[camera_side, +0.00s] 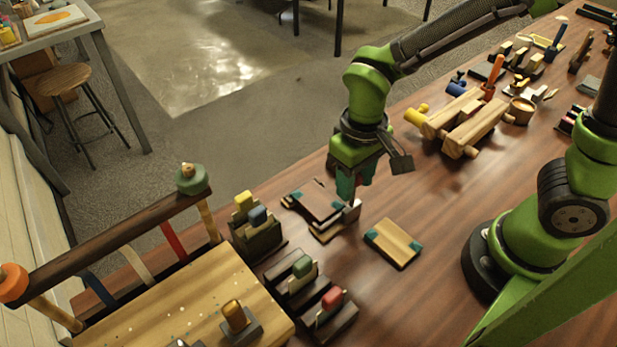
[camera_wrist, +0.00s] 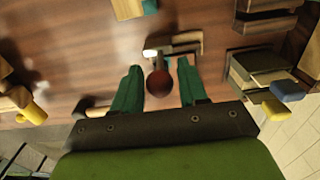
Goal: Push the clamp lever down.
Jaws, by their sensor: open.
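My gripper (camera_side: 350,185) points down over a small low wooden fixture (camera_side: 320,230) with a dark reddish plate and a grey block (camera_side: 351,210). In the wrist view my gripper (camera_wrist: 159,70) has its two teal fingers apart. A dark red round knob (camera_wrist: 159,84) shows between them, apparently the end of the clamp lever; I cannot tell whether a finger touches it. The wooden fixture (camera_wrist: 188,47) with a pale end piece (camera_wrist: 153,54) shows just beyond the knob. The lever's shaft and its angle are hidden, and in the side view the fingers cover this spot.
A wooden block with teal ends (camera_side: 393,243) lies to the right. A holder with yellow and blue pegs (camera_side: 258,235) and slotted dark racks (camera_side: 315,300) stand to the left. A wooden frame (camera_side: 465,125) is behind, right. Bare table lies between the frame and block.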

